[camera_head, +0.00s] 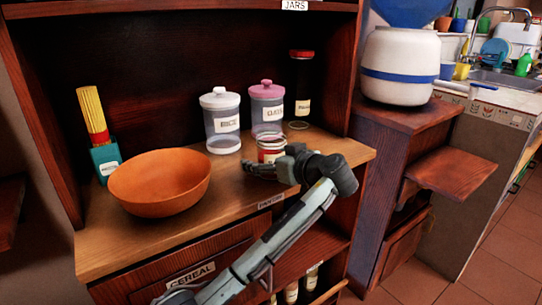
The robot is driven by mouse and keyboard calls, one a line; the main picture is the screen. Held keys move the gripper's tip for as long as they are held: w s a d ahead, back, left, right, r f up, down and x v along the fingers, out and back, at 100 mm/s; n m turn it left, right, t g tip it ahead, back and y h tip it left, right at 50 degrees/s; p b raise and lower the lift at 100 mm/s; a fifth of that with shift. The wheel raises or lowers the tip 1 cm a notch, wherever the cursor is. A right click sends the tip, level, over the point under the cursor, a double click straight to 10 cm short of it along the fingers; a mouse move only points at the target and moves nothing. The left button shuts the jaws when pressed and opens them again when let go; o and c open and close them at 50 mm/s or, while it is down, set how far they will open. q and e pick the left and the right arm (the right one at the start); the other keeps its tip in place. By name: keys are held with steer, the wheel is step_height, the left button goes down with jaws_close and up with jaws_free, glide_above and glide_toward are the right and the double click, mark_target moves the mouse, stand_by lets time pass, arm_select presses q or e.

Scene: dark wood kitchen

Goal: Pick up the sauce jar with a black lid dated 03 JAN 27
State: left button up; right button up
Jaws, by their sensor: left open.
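A small jar with red contents and a pale label (271,149) stands on the wooden counter shelf, partly hidden behind my left gripper. Its lid colour and any date on it are too small to read. My left gripper (270,162) is open, with its fingers right in front of this jar; I cannot tell whether they touch it. A tall dark bottle with a red lid (302,92) stands behind at the right. No jar with a clearly black lid shows. My right gripper is not in view.
An orange bowl (160,182) and a pasta box (105,160) stand at the left. A white-lidded rice jar (221,122) and a pink-lidded jar (266,105) stand behind. Several jars (291,292) sit on the lower shelf. A white and blue container (400,67) stands at the right.

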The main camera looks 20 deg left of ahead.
arm_select(q)
steer(key=shift+x, duration=0.75)
steer(key=shift+c, duration=0.6)
steer(key=c, duration=1.7)
